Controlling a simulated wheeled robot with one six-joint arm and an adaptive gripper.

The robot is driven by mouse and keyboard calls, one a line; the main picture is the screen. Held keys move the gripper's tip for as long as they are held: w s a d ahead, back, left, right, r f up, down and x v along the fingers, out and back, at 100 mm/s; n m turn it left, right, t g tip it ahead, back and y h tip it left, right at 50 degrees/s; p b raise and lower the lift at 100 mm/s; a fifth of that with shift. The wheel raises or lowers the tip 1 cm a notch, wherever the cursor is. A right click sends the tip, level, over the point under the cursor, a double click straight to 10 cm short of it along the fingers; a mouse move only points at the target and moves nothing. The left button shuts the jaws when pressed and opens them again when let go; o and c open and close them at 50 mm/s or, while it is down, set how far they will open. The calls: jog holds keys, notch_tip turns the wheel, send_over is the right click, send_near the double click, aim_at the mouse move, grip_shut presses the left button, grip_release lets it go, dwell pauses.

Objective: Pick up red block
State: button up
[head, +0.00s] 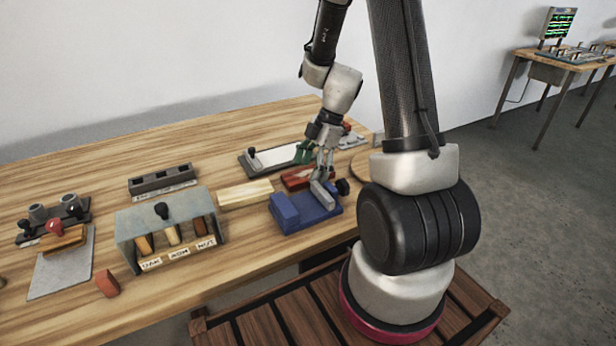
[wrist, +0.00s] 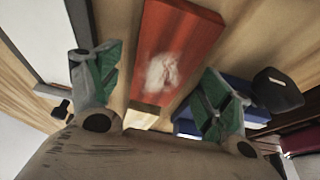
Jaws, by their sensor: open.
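A red block (head: 295,178) lies on the wooden table at the lower left of my gripper (head: 316,168) in the head view, partly hidden by the fingers. In the wrist view the red block (wrist: 182,40) has a pale scuffed patch on its face and reaches into the gap between the green-padded fingers of my gripper (wrist: 155,88). The fingers are spread apart, with space on both sides of the block. I cannot tell the exact height of the fingers above the table. A smaller orange-red block (head: 107,283) stands at the table's front left.
A blue fixture (head: 303,212) stands close in front of the red block. A pale wooden block (head: 245,194) lies to its left, and a white-topped board (head: 275,158) lies behind. A grey holder (head: 165,217) with labelled slots stands further left. The table's back left is clear.

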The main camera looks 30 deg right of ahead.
jog(key=shift+a+f, duration=0.1)
jog(key=shift+f, duration=0.2)
jog(key=c, duration=1.2)
jog(key=shift+o, duration=0.2)
jog(key=shift+r, duration=0.1)
